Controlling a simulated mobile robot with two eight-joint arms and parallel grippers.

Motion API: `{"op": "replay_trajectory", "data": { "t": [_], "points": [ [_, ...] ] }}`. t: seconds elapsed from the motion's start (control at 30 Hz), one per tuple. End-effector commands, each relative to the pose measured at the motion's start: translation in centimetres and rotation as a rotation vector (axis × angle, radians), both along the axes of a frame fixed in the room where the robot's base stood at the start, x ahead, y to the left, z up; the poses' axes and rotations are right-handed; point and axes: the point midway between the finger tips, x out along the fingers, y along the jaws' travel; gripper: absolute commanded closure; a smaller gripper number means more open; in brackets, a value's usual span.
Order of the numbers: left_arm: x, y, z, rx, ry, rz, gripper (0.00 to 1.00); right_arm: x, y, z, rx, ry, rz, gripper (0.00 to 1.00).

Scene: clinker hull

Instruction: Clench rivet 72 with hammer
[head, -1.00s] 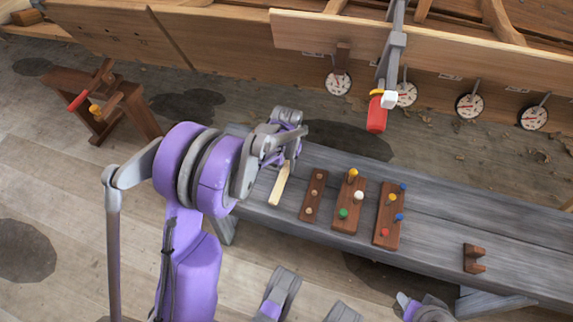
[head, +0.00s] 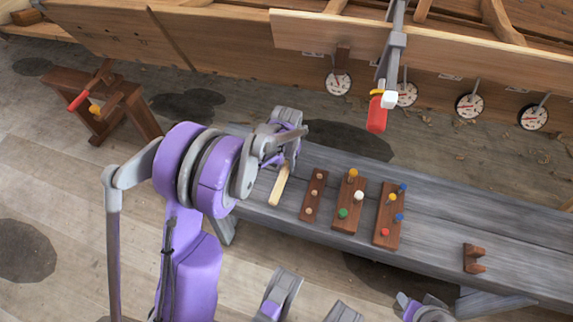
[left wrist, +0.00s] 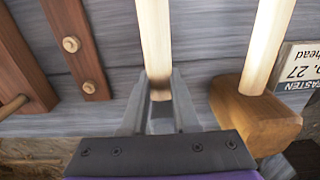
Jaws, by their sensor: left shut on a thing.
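My left gripper (head: 277,163) is low over the grey bench, at the upper end of a pale wooden handle (head: 278,186). In the left wrist view, the gripper (left wrist: 160,98) is shut on a pale handle (left wrist: 156,40), which runs up from between its fingers. I take this handle to be the hammer's; its head does not show. Beside it on the right lies a second tool, a mallet with a pale handle and a blocky wooden head (left wrist: 255,118). I cannot make out rivet 72.
The bench (head: 440,225) carries dark boards with wooden and coloured pegs (head: 388,215) and a small brown bracket (head: 472,259). Behind it stands the planked hull (head: 230,55) with several dials (head: 469,106). A red-and-grey tool (head: 377,112) hangs there. A wooden stand (head: 102,105) is at left.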

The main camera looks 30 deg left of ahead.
Motion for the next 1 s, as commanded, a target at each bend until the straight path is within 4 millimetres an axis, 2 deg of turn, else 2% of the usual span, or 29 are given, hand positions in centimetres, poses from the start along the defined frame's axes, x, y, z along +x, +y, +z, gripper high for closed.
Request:
{"op": "replay_trajectory", "data": {
  "t": [1.0],
  "points": [
    [0.0,0.0,1.8,0.000,0.000,0.000,1.00,-0.2,0.0,1.3,0.000,-0.003,0.000,0.50]
  ]
}}
